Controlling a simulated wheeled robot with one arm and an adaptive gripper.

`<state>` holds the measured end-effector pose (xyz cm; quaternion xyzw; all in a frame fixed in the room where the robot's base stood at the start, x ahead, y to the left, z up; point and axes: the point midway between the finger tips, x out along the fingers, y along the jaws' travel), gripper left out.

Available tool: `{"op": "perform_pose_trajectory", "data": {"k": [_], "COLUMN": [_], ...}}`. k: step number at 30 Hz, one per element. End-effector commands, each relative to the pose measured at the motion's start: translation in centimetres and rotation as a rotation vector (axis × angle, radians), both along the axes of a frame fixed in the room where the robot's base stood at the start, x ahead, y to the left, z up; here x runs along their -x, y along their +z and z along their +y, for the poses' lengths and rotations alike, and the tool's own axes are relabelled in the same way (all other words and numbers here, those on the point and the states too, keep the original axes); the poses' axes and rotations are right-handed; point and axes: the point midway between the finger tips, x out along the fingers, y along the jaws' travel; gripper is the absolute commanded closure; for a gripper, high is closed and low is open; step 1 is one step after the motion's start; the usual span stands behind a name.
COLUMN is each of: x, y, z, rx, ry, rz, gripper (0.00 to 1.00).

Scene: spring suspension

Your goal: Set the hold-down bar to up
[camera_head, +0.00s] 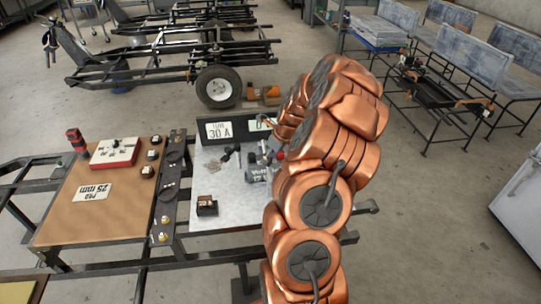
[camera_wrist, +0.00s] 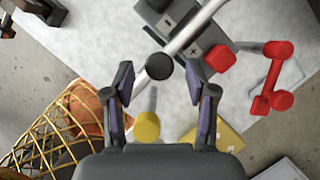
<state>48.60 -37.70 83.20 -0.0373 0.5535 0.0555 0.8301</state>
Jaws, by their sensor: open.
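My gripper (camera_wrist: 164,90) is open, with one dark finger on each side of the picture's middle. The black knob shows between and just beyond the fingertips, and no contact is visible.
A red handle (camera_wrist: 279,72) and red knob (camera_wrist: 220,58) sit right of the bar. A yellow knob (camera_wrist: 147,126) is near the gripper. A gold mesh (camera_wrist: 42,138) lies at left. A "30 A" sign (camera_head: 219,130) stands behind; a small dark block (camera_head: 206,206) sits in front.

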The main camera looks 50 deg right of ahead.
Motion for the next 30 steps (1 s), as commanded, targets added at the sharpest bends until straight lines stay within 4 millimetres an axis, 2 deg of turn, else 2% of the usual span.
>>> {"op": "perform_pose_trajectory", "data": {"k": [5,12,27,30], "x": [-0.34,-0.37,-0.36,-0.36], "y": [-1.01,-1.1,-1.09,-1.09], "z": [0.11,0.1,0.11,0.11], "rx": [0.0,0.0,0.0,0.0], "ry": [0.001,0.002,0.001,0.001], "rz": [0.002,0.002,0.002,0.002], "gripper": [0.43,0.43,0.95,1.0]}}
